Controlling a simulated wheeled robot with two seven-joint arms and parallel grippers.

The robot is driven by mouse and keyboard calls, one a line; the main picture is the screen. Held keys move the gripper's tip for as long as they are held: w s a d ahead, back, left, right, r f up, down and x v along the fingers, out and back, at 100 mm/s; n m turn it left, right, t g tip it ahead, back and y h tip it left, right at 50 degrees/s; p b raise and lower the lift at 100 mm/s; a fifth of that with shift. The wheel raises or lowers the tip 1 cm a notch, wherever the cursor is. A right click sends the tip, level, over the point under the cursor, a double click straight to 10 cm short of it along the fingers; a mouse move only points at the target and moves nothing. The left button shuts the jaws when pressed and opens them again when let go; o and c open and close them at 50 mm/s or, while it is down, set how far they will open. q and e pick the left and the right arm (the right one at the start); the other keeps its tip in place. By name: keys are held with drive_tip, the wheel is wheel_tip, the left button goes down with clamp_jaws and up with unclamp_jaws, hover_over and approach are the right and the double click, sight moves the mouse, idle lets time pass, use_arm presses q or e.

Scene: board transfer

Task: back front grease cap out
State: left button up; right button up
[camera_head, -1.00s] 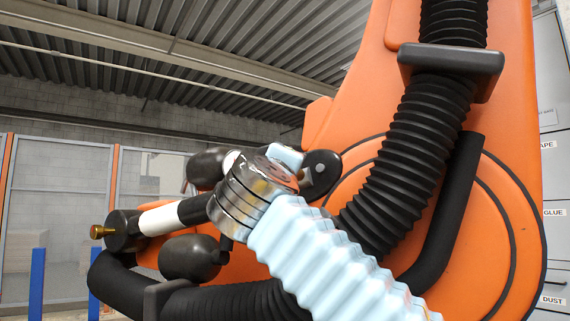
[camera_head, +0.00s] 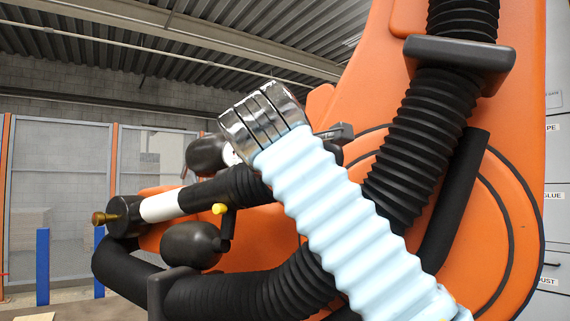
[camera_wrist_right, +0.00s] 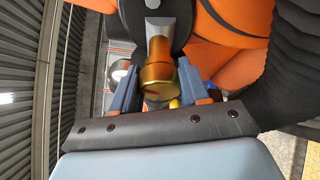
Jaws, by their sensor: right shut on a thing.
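In the right wrist view a gold-coloured grease cap (camera_wrist_right: 158,82) sits between the two blue-grey fingers of my right gripper (camera_wrist_right: 158,92), which is shut on it. A grey mount with a metal stem is directly behind the cap; whether they touch is unclear. In the head view my light-blue sleeved right arm and chrome wrist cross the middle, and the held cap is hidden. A second brass cap (camera_head: 104,218) sits on the left end of a black-and-white cylinder (camera_head: 163,207). My left gripper is in neither view.
A large orange machine arm (camera_head: 500,190) with thick black ribbed hoses (camera_head: 418,140) fills the right. A yellow-tipped fitting (camera_head: 219,208) sits below my wrist, beside black canisters (camera_head: 190,245). Fence panels (camera_head: 60,185) stand at the left and labelled grey drawers (camera_head: 556,205) at the far right.

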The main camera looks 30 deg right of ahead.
drive_tip(key=shift+n, duration=0.6)
drive_tip(key=shift+n+g, duration=0.4)
drive_tip(key=shift+g, duration=0.2)
drive_tip(key=o, duration=1)
drive_tip(key=shift+o, duration=0.2)
